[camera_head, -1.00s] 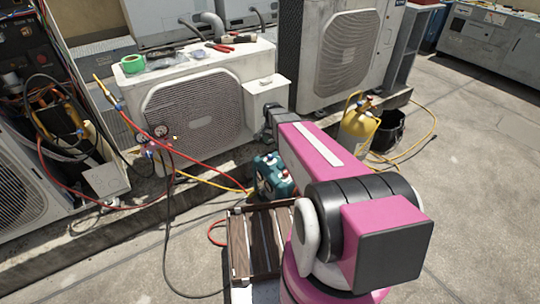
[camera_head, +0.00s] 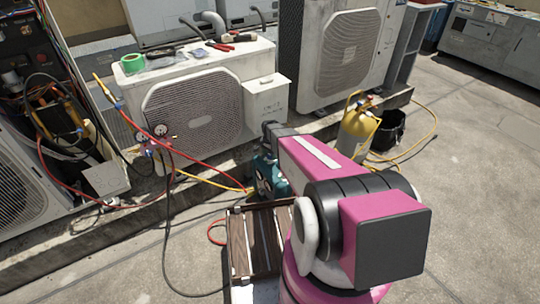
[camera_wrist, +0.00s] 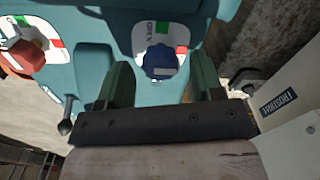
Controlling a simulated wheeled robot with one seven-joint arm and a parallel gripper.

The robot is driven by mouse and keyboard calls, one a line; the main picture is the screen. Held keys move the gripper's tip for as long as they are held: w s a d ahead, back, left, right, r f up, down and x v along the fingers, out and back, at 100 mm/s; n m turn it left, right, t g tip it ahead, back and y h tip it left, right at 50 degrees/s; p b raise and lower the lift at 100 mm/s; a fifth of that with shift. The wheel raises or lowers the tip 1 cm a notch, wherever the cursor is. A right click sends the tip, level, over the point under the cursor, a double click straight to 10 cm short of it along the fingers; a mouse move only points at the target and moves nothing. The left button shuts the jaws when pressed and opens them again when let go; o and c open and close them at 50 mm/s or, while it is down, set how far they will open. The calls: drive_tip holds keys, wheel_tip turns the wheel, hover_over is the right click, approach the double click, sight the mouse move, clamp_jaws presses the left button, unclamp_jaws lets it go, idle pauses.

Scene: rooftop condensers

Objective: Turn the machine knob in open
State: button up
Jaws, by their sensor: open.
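The teal machine (camera_head: 264,176) stands on the ground in front of the white condenser, partly hidden behind my arm in the head view. In the wrist view its body (camera_wrist: 90,62) fills the upper part. A blue knob (camera_wrist: 160,62) sits on a white, green and red dial plate marked OPEN. A red-orange knob (camera_wrist: 22,58) sits on a similar plate at the left. My gripper (camera_wrist: 162,78) is open, its two green fingers on either side of the blue knob in the picture. I cannot tell whether they touch it. The head view hides the fingertips.
The white condenser (camera_head: 195,110) stands close behind, with a box (camera_head: 266,98) on its side. Gauges and hoses (camera_head: 160,140) hang at left. A wooden slatted crate (camera_head: 238,245) lies near my base. A yellow cylinder (camera_head: 356,132) and black bucket (camera_head: 390,130) stand right. Floor at right is open.

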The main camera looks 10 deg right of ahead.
drive_tip(key=shift+f, duration=0.3)
drive_tip(key=c, duration=0.9)
